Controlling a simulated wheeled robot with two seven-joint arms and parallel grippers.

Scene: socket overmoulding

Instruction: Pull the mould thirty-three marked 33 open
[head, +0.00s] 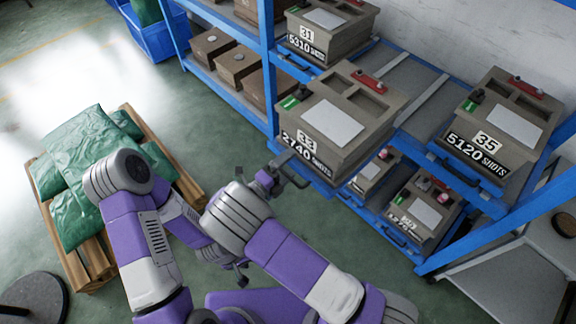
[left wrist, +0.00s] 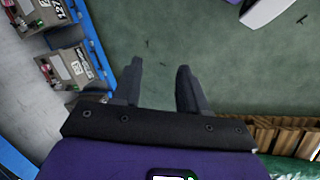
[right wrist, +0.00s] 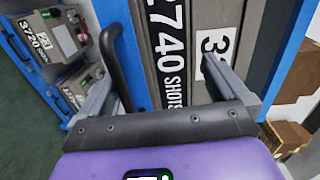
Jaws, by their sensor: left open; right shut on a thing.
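The mould marked 33 (head: 332,116) is a grey-brown block reading 2740 shots, with a pale plate and a red part on top. It stands forward of moulds 31 and 35, with bare rails behind it. In the right wrist view its front (right wrist: 178,50) fills the middle. My right gripper (head: 277,180) is at the black handle (head: 294,172) in front of the mould, shut on it. The handle (right wrist: 120,62) shows near the left finger in the right wrist view; the exact contact is unclear. My left gripper (left wrist: 158,85) is open and empty, low over the floor.
Mould 31 (head: 322,28) and mould 35 (head: 497,122) stand on either side on the blue rack. More moulds (head: 420,205) sit on the lower level. A pallet (head: 97,255) with green sacks (head: 78,180) stands at left. Green floor before the rack is clear.

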